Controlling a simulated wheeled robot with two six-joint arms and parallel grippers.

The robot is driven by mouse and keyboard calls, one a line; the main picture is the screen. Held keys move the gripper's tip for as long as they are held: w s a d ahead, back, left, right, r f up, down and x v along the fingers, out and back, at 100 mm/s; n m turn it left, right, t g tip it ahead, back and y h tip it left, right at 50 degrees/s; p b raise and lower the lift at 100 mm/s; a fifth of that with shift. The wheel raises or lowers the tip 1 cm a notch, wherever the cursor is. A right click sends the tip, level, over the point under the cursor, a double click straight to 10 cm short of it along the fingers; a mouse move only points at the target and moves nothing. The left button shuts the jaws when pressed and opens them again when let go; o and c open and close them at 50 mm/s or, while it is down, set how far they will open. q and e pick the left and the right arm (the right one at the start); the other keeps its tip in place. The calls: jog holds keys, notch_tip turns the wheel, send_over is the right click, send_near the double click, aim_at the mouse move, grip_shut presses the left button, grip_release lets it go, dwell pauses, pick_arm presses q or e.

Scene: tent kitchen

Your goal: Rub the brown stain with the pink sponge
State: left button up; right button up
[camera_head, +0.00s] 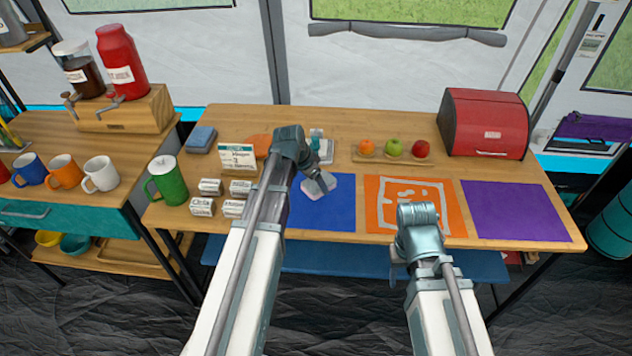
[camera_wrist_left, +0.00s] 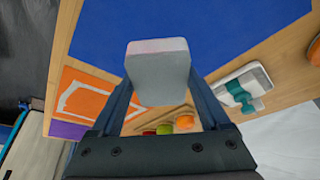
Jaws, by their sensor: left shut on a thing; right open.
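My left gripper (camera_head: 319,181) is shut on a sponge (camera_head: 312,190), which looks pinkish and grey. In the left wrist view the sponge (camera_wrist_left: 158,72) shows a broad grey face and a pink edge between the fingers (camera_wrist_left: 158,95). It is over the blue mat (camera_head: 322,215); I cannot tell whether it touches the mat. No brown stain is visible; the sponge, gripper and arm cover part of the blue mat. My right gripper (camera_head: 397,268) is open and empty, in front of the table's near edge.
An orange mat (camera_head: 378,215) with white lines and a purple mat (camera_head: 515,212) lie to the right. Behind are a fruit tray (camera_head: 375,158) and a red bread box (camera_head: 485,122).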

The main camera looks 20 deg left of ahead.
pick_arm(q)
notch_tip(320, 180, up, 3)
jog(key=p, duration=0.3)
jog(key=shift+r, duration=0.1)
dwell(0.4)
